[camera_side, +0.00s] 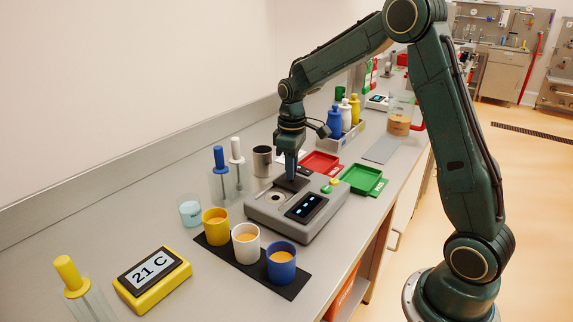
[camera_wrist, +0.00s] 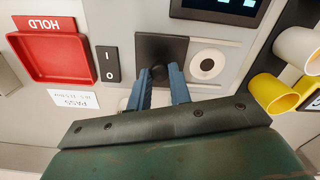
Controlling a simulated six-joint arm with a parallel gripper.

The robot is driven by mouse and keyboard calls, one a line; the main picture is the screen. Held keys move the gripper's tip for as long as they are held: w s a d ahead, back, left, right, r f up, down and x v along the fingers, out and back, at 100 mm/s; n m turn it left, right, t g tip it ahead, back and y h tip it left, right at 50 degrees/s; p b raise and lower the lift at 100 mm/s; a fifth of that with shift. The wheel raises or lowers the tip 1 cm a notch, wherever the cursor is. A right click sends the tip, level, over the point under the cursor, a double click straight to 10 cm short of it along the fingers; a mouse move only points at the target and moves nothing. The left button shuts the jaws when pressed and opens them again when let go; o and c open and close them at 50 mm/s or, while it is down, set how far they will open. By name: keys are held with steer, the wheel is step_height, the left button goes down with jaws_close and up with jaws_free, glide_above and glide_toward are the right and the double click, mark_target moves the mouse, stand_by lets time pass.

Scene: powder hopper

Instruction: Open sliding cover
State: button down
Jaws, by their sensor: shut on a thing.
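The sliding cover is a dark square plate with a small black knob; in the wrist view the cover (camera_wrist: 150,42) lies on the grey device. The device (camera_side: 310,222) stands on the bench in the side view. Beside the cover is a round opening (camera_wrist: 208,65) with a pale ring and dark centre, uncovered; it also shows in the side view (camera_side: 275,198). My gripper (camera_wrist: 160,74) points down with its blue fingers shut on the cover's knob. In the side view my gripper (camera_side: 291,177) is over the cover, whose plate is partly hidden by the fingers.
Yellow (camera_side: 215,227), white (camera_side: 246,245) and blue (camera_side: 281,262) cups of orange powder stand on a black mat in front. A red tray (camera_side: 321,163) and green tray (camera_side: 363,180) lie behind the device. A metal cup (camera_side: 262,160) stands behind left.

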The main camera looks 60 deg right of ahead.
steer(key=c, duration=1.3)
jaws_free()
steer(key=shift+o, duration=0.2)
steer(key=shift+r, duration=0.1)
step_height(320, 180, up, 14)
steer(key=s+a+r+m+t, duration=0.3)
steer(key=s+a, duration=0.5)
steer(key=s, duration=0.6)
steer(key=s+a+f+t, duration=0.1)
steer(key=s, duration=0.5)
steer(key=s+a+f+t, duration=0.1)
steer(key=s+a+f, duration=0.1)
steer(key=s, duration=0.3)
steer(key=shift+s+a+f+m+t, duration=0.3)
steer(key=shift+s, duration=0.05)
